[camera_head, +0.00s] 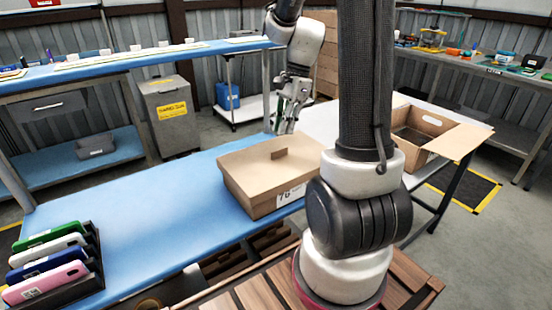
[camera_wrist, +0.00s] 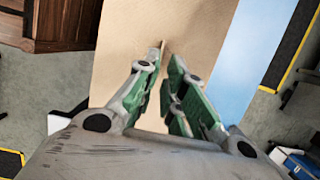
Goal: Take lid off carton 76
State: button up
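Carton 76 (camera_head: 259,199) is a brown cardboard box with a white label reading 76, partly hidden behind my arm. Its lid (camera_head: 250,161) is on and has a small upright tab (camera_head: 279,154) in the middle. In the wrist view, the lid (camera_wrist: 120,42) lies below my gripper (camera_wrist: 163,58). The thin tab (camera_wrist: 164,72) shows between the green-padded fingers, which are partly open with a narrow gap.
The carton stands on a blue-topped table (camera_head: 150,200). A rack (camera_head: 90,272) of coloured cases stands at the front left. The table left of carton 76 is clear.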

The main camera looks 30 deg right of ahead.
aim_at(280, 147)
jog(key=x, duration=0.7)
jog(key=shift+d+f, duration=0.3)
jog(key=shift+f, duration=0.05)
grip_shut()
jog(key=shift+r, duration=0.1)
